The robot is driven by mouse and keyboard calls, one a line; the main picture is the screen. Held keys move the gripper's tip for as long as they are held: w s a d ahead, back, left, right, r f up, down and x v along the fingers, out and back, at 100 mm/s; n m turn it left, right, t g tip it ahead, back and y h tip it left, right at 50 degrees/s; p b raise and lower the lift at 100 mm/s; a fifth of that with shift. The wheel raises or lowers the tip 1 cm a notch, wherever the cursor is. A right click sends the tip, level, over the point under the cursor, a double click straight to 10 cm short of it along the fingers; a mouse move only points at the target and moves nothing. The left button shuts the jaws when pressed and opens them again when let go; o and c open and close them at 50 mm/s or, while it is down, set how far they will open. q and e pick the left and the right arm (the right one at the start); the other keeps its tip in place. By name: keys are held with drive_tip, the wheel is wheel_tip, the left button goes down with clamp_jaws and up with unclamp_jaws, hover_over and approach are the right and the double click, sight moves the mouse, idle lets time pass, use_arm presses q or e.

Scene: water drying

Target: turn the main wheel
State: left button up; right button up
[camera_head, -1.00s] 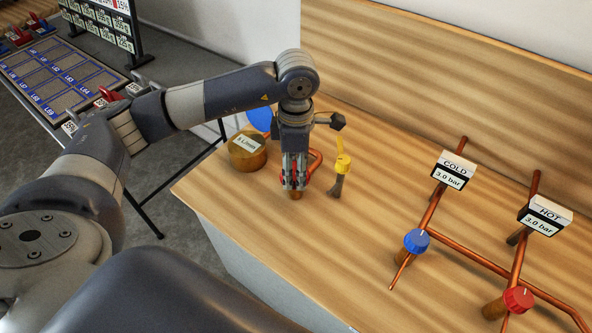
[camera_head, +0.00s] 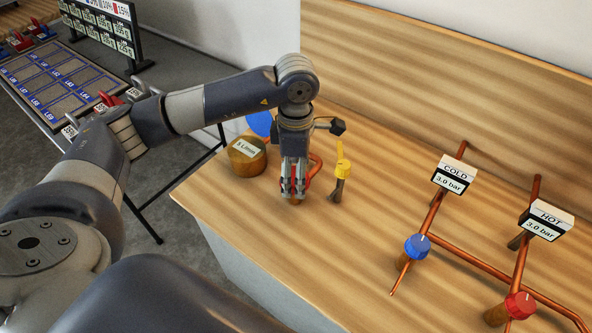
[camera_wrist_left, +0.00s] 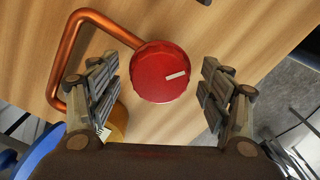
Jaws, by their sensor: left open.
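A round red wheel with a white mark (camera_wrist_left: 160,72) shows in the left wrist view, on a copper pipe that bends to its left. My left gripper (camera_wrist_left: 162,92) is open, with one finger on each side of the wheel and a visible gap on both sides. In the head view my left gripper (camera_head: 293,192) points straight down at the wooden bench, and its fingers mostly hide the red wheel. My right gripper is not in view.
A brass meter reading in L/min (camera_head: 247,157) and a blue disc (camera_head: 260,123) stand left of the gripper. A yellow-topped valve (camera_head: 343,168) stands close on its right. Blue (camera_head: 417,246) and red (camera_head: 519,305) knobs sit on copper pipes further right. Bench between is clear.

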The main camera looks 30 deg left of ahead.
use_arm(q)
wheel_tip(320, 180, up, 12)
idle(0.5)
idle(0.4)
